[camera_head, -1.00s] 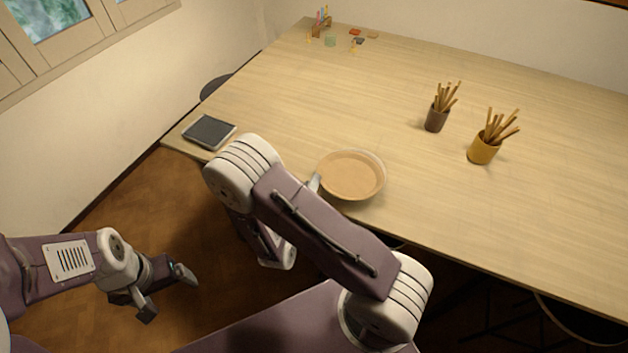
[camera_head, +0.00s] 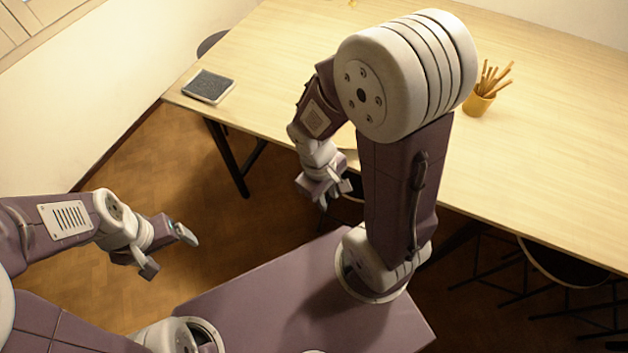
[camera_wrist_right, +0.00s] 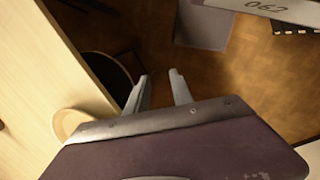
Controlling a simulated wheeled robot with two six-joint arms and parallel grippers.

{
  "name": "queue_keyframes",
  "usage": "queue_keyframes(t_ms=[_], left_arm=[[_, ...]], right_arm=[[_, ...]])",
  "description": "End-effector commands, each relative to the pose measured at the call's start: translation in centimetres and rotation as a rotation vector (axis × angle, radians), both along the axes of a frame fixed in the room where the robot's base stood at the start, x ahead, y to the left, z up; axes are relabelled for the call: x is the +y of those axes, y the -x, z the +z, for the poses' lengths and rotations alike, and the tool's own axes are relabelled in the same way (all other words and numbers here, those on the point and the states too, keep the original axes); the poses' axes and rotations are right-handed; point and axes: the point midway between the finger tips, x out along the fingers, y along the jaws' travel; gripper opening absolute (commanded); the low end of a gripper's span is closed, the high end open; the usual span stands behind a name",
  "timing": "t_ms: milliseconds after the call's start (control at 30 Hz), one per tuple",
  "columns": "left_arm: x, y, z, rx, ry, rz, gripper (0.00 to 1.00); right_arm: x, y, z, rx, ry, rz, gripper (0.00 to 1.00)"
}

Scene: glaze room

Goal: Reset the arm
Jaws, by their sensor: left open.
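My right arm stands folded up in the middle of the head view, its elbow high over the table (camera_head: 560,170). My right gripper (camera_head: 326,198) hangs below and in front of the table's near edge. In the right wrist view its two fingers (camera_wrist_right: 157,84) are apart with nothing between them. A tan round bowl (camera_wrist_right: 66,122) sits near the table edge in that view, beside the gripper and apart from it; the arm hides most of it in the head view. My left gripper (camera_head: 169,255) is open and empty over the floor at lower left.
A dark tablet-like slab (camera_head: 208,86) lies at the table's left corner. A dark stool seat (camera_head: 565,262) is under the table's front edge. The wooden floor (camera_head: 150,170) at left is clear.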

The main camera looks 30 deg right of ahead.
Motion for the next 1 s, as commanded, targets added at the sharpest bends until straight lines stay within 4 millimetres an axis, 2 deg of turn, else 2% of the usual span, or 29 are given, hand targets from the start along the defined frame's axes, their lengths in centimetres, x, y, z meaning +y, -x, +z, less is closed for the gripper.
queue_keyframes(t_ms=[33, 100, 200, 1000], left_arm=[[0.0, 0.0, 0.0, 0.000, 0.000, 0.000, 0.85], [0.0, 0.0, 0.0, 0.000, 0.000, 0.000, 0.85], [0.0, 0.0, 0.0, 0.000, 0.000, 0.000, 0.85], [0.0, 0.0, 0.0, 0.000, 0.000, 0.000, 0.85]], right_arm=[[0.7, -1.2, 0.8, -0.088, -0.054, -0.149, 0.28], [1.4, -2.5, 1.6, -0.168, -0.108, -0.295, 0.28], [1.7, -3.3, 2.1, -0.211, -0.140, -0.380, 0.28], [1.7, -3.3, 2.1, -0.209, -0.140, -0.379, 0.28]])
